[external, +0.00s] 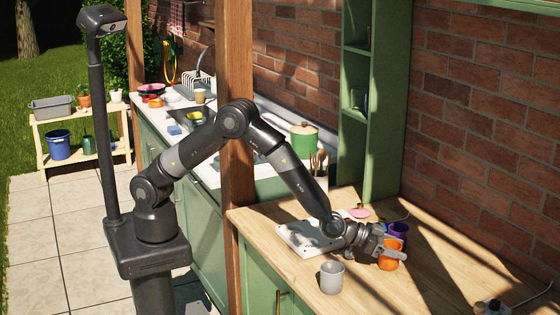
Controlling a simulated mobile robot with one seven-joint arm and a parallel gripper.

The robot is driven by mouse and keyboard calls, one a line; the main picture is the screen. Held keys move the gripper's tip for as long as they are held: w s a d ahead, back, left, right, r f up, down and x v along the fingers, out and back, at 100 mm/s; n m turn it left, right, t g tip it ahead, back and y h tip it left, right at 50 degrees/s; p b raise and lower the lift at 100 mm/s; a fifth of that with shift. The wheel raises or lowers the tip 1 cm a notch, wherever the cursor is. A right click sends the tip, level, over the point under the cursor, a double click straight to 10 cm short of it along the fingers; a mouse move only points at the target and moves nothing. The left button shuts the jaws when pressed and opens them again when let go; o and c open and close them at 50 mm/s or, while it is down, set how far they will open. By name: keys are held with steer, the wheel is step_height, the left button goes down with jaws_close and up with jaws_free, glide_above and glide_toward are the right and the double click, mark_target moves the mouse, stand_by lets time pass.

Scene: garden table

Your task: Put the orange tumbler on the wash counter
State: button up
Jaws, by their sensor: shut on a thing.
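The orange tumbler (389,262) is at the right part of the wooden counter, upright as far as I can see. My gripper (388,250) is shut on it, with the fingers across its upper part. Part of the tumbler is hidden by the fingers, and I cannot tell whether its base touches the wood. The wash counter (150,117) is the pale worktop at the back left, beyond the wooden post, with a sink (190,119) in it.
A purple cup (398,230) stands right behind the tumbler. A grey cup (332,277) stands at the front of the wooden counter (262,222). A white tray (298,238) lies under my wrist. A wooden post (236,150) stands between the counters. Dishes crowd the wash counter.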

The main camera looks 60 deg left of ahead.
steer(key=o, duration=1.1)
steer(key=shift+f, duration=0.1)
steer(key=shift+c, duration=0.2)
steer(key=shift+r, duration=0.25)
steer(key=shift+o, duration=0.5)
steer(key=v, duration=1.2)
